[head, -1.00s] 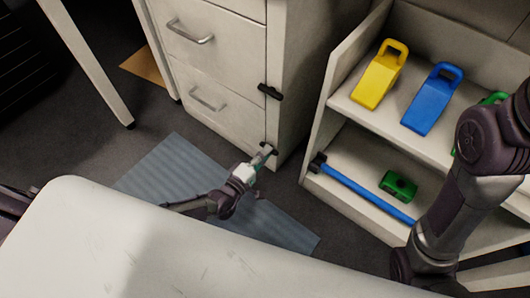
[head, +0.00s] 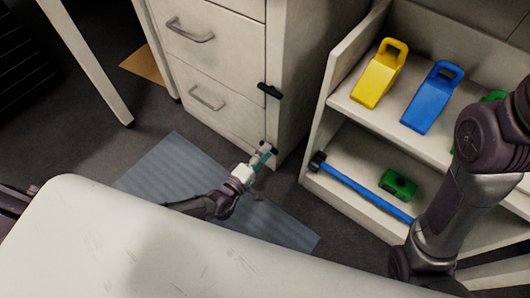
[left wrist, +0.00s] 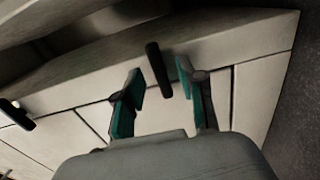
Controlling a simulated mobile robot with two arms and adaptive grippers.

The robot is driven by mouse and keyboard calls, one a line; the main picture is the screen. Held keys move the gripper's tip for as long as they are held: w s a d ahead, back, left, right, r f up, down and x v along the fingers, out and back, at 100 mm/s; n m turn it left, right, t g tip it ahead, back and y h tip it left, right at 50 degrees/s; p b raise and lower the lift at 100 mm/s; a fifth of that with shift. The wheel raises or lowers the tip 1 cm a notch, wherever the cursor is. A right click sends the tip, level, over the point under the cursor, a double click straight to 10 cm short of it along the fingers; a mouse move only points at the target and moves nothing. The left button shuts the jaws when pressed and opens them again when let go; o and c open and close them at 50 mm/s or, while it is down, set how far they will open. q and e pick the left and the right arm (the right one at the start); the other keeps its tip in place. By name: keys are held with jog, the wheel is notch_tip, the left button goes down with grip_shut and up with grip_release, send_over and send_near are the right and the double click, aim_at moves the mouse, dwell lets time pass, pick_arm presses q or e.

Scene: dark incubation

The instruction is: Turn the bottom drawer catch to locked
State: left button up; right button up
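The white drawer cabinet (head: 215,75) has its bottom catch (head: 270,148) low on the front corner, partly hidden by my left gripper. In the left wrist view this catch is a dark bar (left wrist: 158,70), standing nearly upright and slightly tilted in the picture. My left gripper (head: 263,156) is at the catch. In the left wrist view its teal-padded fingers (left wrist: 161,84) are apart, with the bar between their tips and a gap on both sides. My right gripper is not in view; only my right arm shows.
An upper dark catch (head: 270,91) sits higher on the cabinet corner. A white shelf (head: 317,118) to the right holds yellow (head: 380,76) and blue (head: 433,98) wedge-shaped items, a green block (head: 398,185) and a blue bar (head: 365,188). A white tabletop (head: 150,235) fills the foreground.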

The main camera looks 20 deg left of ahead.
pick_arm(q)
jog(key=v, duration=1.1)
jog(key=shift+s, duration=0.3)
